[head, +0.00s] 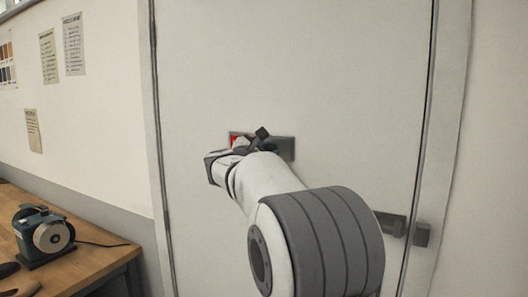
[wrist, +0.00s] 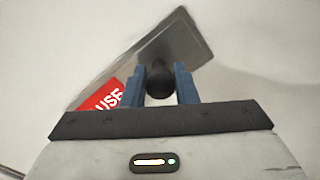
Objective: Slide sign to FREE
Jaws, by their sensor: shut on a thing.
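The sign (head: 286,147) is a grey metal plate on a pale door, with a red field at its left end. In the wrist view the sign (wrist: 182,38) looks tilted, and the red field (wrist: 105,100) shows white letters ending in "USE". A dark round knob (wrist: 159,86) stands out from the plate. My gripper (wrist: 160,88) is shut on the knob, with a blue finger on each side. In the head view my arm covers the middle of the sign and hides the knob.
The pale door (head: 290,70) fills the middle, with a dark handle or latch (head: 390,222) at its lower right. A wooden table (head: 85,250) at lower left bears a teal machine (head: 42,236) with a cable. Papers hang on the left wall.

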